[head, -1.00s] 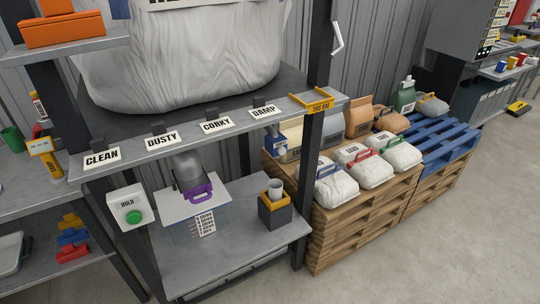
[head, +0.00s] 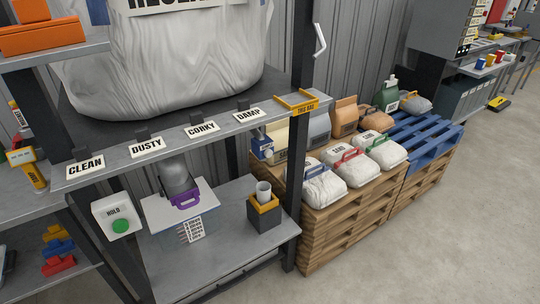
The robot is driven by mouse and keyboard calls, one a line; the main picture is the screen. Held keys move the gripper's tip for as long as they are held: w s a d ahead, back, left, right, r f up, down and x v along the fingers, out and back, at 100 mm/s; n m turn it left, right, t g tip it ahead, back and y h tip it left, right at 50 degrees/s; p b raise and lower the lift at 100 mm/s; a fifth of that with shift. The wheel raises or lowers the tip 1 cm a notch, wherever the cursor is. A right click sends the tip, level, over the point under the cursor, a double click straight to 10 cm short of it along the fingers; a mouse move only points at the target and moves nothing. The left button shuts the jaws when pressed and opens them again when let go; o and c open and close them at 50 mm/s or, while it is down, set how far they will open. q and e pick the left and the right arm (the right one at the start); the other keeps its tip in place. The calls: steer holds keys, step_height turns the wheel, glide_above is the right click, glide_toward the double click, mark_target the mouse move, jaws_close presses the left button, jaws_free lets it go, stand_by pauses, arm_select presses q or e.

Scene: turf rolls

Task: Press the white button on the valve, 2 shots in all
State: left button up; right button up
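No white button on a valve can be made out clearly. A grey rounded spout-like part (head: 177,176) shows under the upper shelf, just above a purple handle (head: 186,200) on a white-lidded clear tub (head: 165,218). A white box marked HOLD (head: 112,211) with a green button (head: 121,226) is on the left of the lower shelf. A pale cup (head: 263,191) stands in a dark holder with a yellow top (head: 264,213) to the right. A large white bag (head: 165,60) rests on the upper shelf. Neither of my grippers is in view.
The upper shelf edge carries tags CLEAN (head: 85,166), DUSTY, CORKY and DAMP, and a yellow bracket (head: 304,105). A dark post (head: 298,170) stands at the right. Wooden pallets (head: 350,215) with several sacks stand beyond it. The floor at the front right is clear.

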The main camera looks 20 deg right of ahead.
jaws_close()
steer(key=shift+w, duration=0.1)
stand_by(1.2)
